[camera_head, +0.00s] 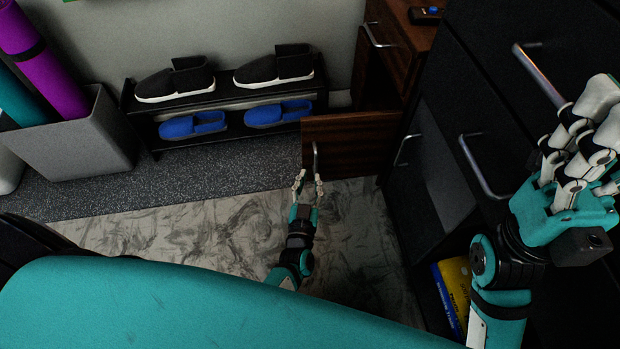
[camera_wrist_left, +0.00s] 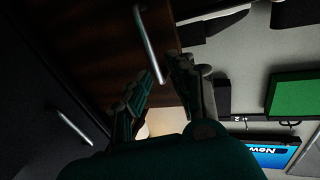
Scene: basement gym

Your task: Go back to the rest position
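My left gripper (camera_head: 309,181) is low over the floor, just in front of the metal handle (camera_head: 315,158) of an open brown wooden door or drawer front (camera_head: 350,143). In the left wrist view its two fingers (camera_wrist_left: 160,88) are apart, and the lower end of the handle (camera_wrist_left: 150,45) shows between or just beyond the tips. I see no grip on the handle; whether a finger touches it I cannot tell. My right gripper (camera_head: 585,135) is raised at the right, in front of the dark cabinet. Its fingers overlap in view, and no object shows in it.
A dark cabinet (camera_head: 492,95) with metal handles stands close at the right. Yellow and blue books (camera_head: 455,290) are low in it. A shoe rack (camera_head: 225,103) with black and blue shoes is at the back. A grey bin (camera_head: 75,150) holds rolled mats. The patterned floor (camera_head: 215,232) is clear.

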